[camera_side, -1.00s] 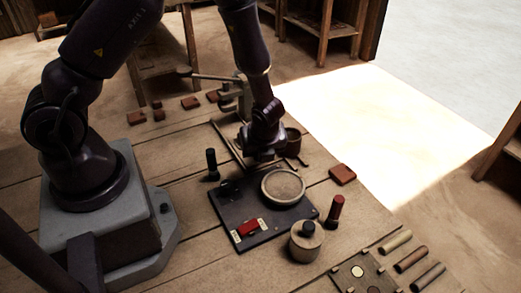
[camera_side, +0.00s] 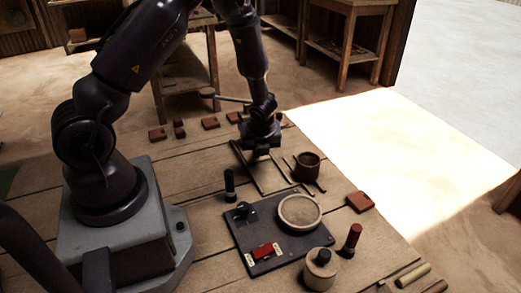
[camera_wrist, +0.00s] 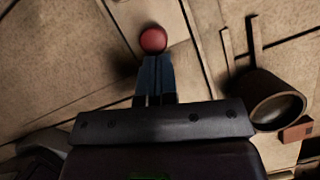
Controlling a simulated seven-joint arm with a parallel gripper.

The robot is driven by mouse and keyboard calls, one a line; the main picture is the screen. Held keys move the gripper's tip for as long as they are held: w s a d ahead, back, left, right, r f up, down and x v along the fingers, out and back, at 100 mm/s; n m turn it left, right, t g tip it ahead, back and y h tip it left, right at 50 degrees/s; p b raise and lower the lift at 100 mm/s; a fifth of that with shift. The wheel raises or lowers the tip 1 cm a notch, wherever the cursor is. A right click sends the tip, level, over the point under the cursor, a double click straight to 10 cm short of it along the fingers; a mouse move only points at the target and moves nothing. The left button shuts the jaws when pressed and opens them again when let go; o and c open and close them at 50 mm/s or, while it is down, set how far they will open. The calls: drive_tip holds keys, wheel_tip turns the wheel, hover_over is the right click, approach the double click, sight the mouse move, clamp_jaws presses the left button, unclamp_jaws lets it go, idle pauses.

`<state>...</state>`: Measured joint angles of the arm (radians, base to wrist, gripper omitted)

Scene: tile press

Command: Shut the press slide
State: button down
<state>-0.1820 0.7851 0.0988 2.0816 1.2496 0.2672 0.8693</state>
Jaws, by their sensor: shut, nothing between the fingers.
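My gripper (camera_side: 261,153) is shut and empty, above the back part of the bench, beside two thin dark rails (camera_side: 247,169). In the wrist view my shut fingers (camera_wrist: 155,64) point at a round red knob (camera_wrist: 153,39); I cannot tell whether they touch it. A pale flat strip (camera_wrist: 136,14) lies by the knob between dark rail lines, perhaps the press slide. My gripper hides this spot in the side view. Part of the press, with a long bar (camera_side: 232,98), shows behind my gripper.
A brown cup (camera_side: 307,166) stands right of the rails, also in the wrist view (camera_wrist: 268,100). In front are a dark panel (camera_side: 251,234) with a round disc and red switch, a black-handled post (camera_side: 229,184), a lidded pot (camera_side: 320,270) and a red-topped post (camera_side: 351,239). Several tiles lie around.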

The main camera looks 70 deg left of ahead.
drive_tip(key=shift+a, duration=0.4)
